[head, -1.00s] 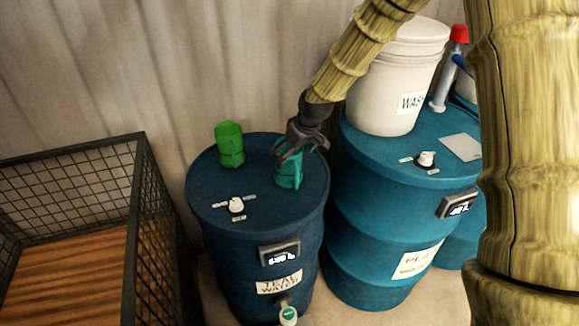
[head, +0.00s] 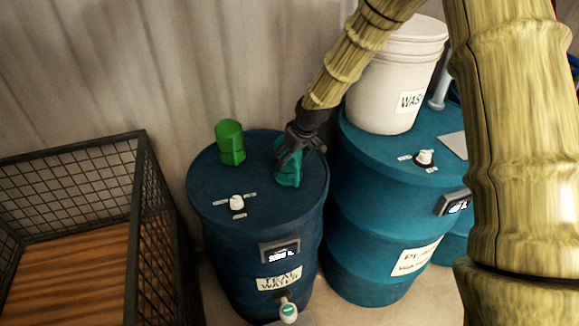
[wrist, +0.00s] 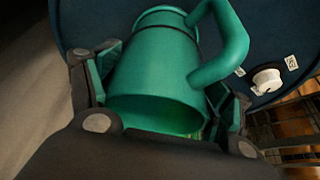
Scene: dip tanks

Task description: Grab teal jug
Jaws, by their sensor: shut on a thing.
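The teal jug (head: 289,175) stands on the lid of the dark blue barrel labelled TEAL WATER (head: 255,210). My gripper (head: 291,158) comes down on it from above and is shut on its body. In the wrist view the teal jug (wrist: 160,75) fills the middle, with its handle at the upper right and its open mouth towards the camera. The fingers of my gripper (wrist: 165,95) press on both sides of it. Whether its base touches the lid is hard to tell.
A green jug (head: 230,143) stands close by on the same lid, beside a white knob (head: 236,202). A brighter blue barrel (head: 385,240) with a white WASH bucket (head: 390,85) stands right. A wire cage (head: 140,200) is at left. A corrugated wall (head: 200,60) is behind.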

